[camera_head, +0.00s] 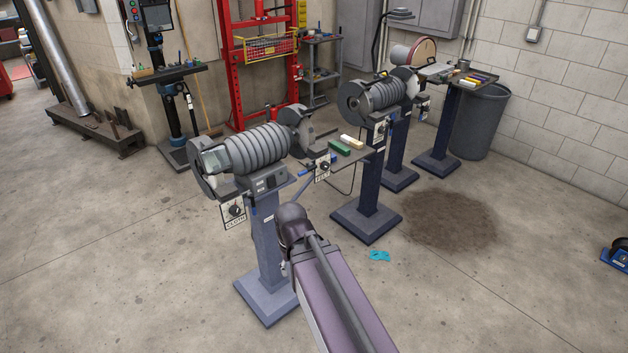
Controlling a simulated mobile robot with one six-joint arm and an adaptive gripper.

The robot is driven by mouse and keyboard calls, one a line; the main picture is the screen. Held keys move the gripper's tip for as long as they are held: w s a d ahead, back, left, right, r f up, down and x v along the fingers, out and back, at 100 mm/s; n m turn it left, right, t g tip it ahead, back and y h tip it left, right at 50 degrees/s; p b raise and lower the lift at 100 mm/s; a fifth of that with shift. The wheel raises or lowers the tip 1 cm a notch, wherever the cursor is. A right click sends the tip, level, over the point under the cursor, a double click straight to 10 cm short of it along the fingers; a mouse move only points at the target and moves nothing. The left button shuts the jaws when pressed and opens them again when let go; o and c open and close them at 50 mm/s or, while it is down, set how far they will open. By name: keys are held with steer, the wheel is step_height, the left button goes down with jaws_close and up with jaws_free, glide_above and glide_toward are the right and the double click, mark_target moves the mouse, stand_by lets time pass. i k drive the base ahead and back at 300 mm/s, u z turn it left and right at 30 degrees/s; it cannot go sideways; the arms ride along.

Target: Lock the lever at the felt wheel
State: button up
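The nearest buffing machine (258,150) stands on a blue-grey pedestal with a wheel at each end. Its right wheel (303,130) has a small plate (322,172) below it that appears to read FELT, with a dark round control on it. A similar plate (234,213) under the left wheel appears to read CLOTH. A small blue piece (305,171) shows just left of the FELT plate; I cannot tell if it is the lever, or how the lever is set. My arm reaches up from the bottom, ending in view in front of the pedestal. My gripper is not visible.
A second machine (376,97) on a pedestal stands behind to the right, with a disc machine (412,54) beyond. Green and pale bars lie on a shelf (351,155) between the machines. A blue cloth (379,256) and dark stain (447,220) mark the floor; front left is clear.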

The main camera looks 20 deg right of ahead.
mark_target(307, 171)
steer(key=z, duration=0.5)
steer(key=i, duration=1.2)
steer(key=u, duration=0.1)
